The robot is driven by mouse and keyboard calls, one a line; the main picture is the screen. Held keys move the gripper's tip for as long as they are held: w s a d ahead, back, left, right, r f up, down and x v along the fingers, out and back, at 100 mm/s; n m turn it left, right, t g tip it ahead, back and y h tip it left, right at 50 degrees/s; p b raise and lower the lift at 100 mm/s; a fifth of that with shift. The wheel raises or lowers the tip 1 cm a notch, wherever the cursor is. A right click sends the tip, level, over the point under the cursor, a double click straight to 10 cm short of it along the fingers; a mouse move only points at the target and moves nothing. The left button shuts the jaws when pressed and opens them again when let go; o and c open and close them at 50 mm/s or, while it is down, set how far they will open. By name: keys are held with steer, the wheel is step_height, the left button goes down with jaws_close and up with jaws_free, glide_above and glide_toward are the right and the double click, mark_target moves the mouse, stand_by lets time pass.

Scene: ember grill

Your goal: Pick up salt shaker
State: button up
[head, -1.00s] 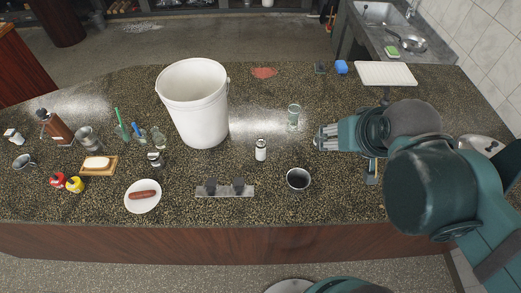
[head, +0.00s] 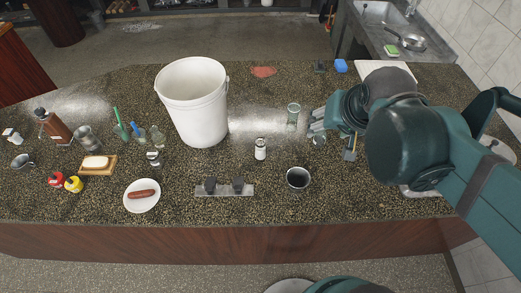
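A small shaker-like jar (head: 260,149) with a dark cap and a pale body stands upright near the middle of the counter. A similar small jar (head: 154,159) with a grey top stands left of the bucket. I cannot tell for certain which one holds salt. My gripper (head: 314,126) is to the right of the middle jar and apart from it, pointing left, just right of a clear glass (head: 293,115). Its fingers are small and partly hidden by the arm, so I cannot tell whether they are open. No held object is visible.
A large white bucket (head: 197,112) stands behind and left of the middle jar. A sausage plate (head: 142,208) and bottles stand left. The counter between jar and gripper is clear.

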steer(key=w+a+f+m+g, duration=0.2)
steer(key=w+a+f+m, duration=0.15)
steer(key=w, duration=0.25)
steer(key=m+g+b, duration=0.3)
steer(key=m+g, duration=0.1)
steer(key=m, duration=0.5)
glide_toward(260, 139)
steer(key=f, duration=0.8)
steer(key=shift+d+f, duration=0.1)
steer(key=shift+d, duration=0.15)
steer(key=shift+a+f, duration=0.3)
steer(key=shift+f, duration=0.25)
steer(key=shift+f, duration=0.1)
steer(key=shift+f, duration=1.2)
steer(key=shift+f, duration=0.15)
steer(key=shift+s+f+p, duration=0.15)
steer(key=shift+f+p, duration=0.3)
steer(key=shift+f, duration=2)
steer(key=shift+c, duration=0.6)
